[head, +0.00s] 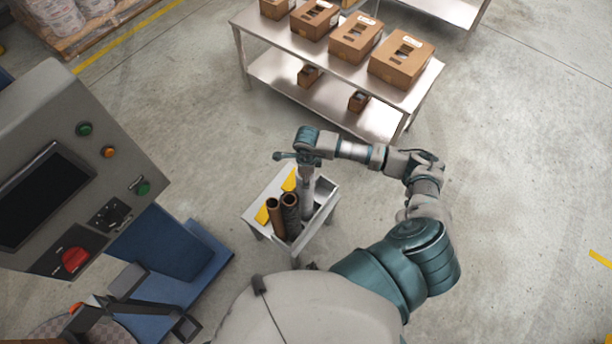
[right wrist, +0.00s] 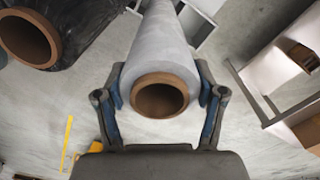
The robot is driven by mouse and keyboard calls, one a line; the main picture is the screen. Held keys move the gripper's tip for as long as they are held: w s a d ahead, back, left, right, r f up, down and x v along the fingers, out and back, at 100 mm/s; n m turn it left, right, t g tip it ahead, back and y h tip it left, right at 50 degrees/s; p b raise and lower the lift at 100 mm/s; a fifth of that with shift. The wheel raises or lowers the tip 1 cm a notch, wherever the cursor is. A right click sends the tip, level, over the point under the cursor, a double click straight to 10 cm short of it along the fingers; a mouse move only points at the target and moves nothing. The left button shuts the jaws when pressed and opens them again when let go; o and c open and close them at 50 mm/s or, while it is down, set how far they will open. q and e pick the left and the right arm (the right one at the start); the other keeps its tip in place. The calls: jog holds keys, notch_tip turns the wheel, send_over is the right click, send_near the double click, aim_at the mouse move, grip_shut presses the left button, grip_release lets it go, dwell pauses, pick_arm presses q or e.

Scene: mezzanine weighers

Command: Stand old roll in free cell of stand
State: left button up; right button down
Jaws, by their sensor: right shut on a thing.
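My right gripper (right wrist: 162,92) is shut around a pale grey roll (right wrist: 162,45) with a brown core, whose open end faces the wrist camera. In the head view this roll (head: 306,194) hangs upright below my right gripper (head: 306,162), at the stand (head: 318,222). I cannot tell whether its lower end is inside a cell or above it. A bare brown tube (head: 274,216) and a dark-wrapped roll (head: 291,215) stand side by side in the stand. The dark roll (right wrist: 85,30) also shows at upper left in the right wrist view. My left gripper is out of view.
Yellow pieces (head: 262,215) are at the stand's left side. A grey control console (head: 60,170) with buttons and a blue base (head: 165,250) are at the left. A steel table (head: 335,62) with cardboard boxes (head: 402,60) is behind.

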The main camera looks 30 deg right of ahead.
jog(key=shift+w+d+f, duration=0.1)
jog(key=shift+d+f, duration=0.25)
jog(key=shift+f, duration=0.5)
jog(key=shift+c, duration=0.6)
grip_release()
jog(key=shift+d, duration=0.15)
jog(key=shift+a+r, duration=0.1)
jog(key=shift+a, duration=0.35)
jog(key=r, duration=1.1)
jog(key=shift+d+b, duration=0.35)
jog(key=shift+a+r, duration=0.2)
jog(key=shift+r, duration=0.25)
jog(key=shift+d, duration=0.15)
